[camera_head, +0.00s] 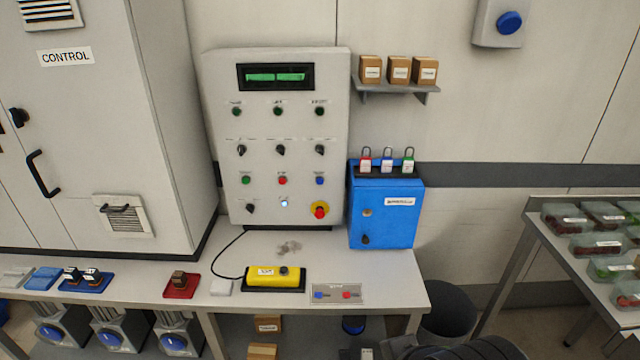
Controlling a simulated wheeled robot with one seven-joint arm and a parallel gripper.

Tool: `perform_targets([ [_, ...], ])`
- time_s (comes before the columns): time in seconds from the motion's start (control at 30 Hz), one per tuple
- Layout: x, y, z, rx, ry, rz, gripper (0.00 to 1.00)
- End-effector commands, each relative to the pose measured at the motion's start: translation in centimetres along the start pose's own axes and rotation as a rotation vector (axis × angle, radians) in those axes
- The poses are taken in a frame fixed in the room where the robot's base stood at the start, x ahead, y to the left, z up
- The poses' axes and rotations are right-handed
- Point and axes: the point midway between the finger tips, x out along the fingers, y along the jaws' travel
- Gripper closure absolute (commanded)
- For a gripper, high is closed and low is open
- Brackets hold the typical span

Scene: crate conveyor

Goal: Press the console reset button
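The console (216,130) is a light grey wall panel above the bench, with a green-lit display (276,77) at its top. Below are rows of green lamps and black selector knobs. Lower down are a green button (246,180), a red button (283,181) and a blue button (320,181). The bottom row has a black knob (250,208), a bright bluish-white lit button (284,203) and a red emergency stop (320,211) on yellow. The small labels are too blurred to read, so I cannot tell which is reset. My gripper is not in view.
A bench (385,265) stands below the console, holding a yellow control box (262,280), a grey two-button plate (337,293) and a red tray. A blue lockout box (386,222) is right of the console, a control cabinet (100,130) left. A dark bin (449,310) stands beside the bench.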

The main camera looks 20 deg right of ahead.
Motion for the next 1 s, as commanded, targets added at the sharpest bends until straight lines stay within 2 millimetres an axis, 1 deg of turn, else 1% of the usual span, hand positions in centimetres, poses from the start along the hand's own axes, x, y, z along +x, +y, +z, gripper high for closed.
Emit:
perform_targets([
  [0.03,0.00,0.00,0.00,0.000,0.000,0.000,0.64],
  [0.27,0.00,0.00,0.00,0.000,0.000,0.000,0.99],
  [0.3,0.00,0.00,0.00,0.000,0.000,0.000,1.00],
  [1.0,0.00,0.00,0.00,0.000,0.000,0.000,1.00],
])
